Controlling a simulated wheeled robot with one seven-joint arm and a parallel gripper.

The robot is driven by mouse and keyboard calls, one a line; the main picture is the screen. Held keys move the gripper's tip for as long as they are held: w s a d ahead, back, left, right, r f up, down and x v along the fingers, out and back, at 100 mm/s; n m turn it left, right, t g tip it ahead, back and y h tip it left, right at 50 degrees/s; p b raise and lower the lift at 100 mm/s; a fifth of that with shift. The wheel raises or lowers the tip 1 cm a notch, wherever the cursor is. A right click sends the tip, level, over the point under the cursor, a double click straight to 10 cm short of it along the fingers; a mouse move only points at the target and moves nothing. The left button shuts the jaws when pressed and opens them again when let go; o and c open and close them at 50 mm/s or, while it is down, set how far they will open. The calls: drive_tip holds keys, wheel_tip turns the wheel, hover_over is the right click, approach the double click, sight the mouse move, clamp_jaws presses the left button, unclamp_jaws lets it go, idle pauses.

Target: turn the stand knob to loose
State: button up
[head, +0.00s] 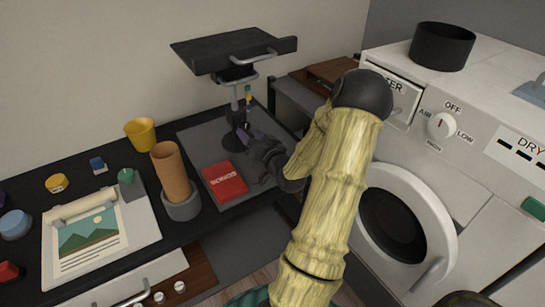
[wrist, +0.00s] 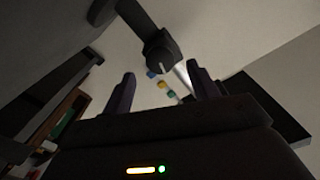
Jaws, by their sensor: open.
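The stand (head: 232,52) has a dark flat top on a thin pole and stands on the dark desk at the back. In the wrist view its dark round knob (wrist: 160,52) carries a pale pointer line and sits on a dark arm. Small blue, yellow and green marks (wrist: 163,85) show just below the knob; which one means loose cannot be read. My gripper (head: 262,148) is beside the lower pole in the head view. In the wrist view its two fingers (wrist: 161,78) are apart and empty, with the knob ahead, beyond and between them. I cannot see contact.
A red songbook (head: 224,182) lies below my gripper. A brown cylinder in a grey holder (head: 183,207), a yellow cup (head: 141,134) and a picture board (head: 130,220) are left of it. A white dryer (head: 480,75) stands close on the right.

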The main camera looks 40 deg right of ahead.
drive_tip(key=p+v, duration=0.3)
drive_tip(key=v, duration=0.7)
drive_tip(key=shift+s+r, duration=0.25)
drive_tip(key=shift+s, duration=0.2)
drive_tip(key=p+v, duration=0.1)
drive_tip(key=p, duration=0.2)
drive_tip(key=p+v, duration=0.1)
drive_tip(key=p, duration=0.2)
drive_tip(key=shift+s+f+p, duration=0.1)
drive_tip(key=shift+f+p, duration=0.15)
drive_tip(key=shift+p, duration=0.1)
drive_tip(key=shift+a, duration=0.1)
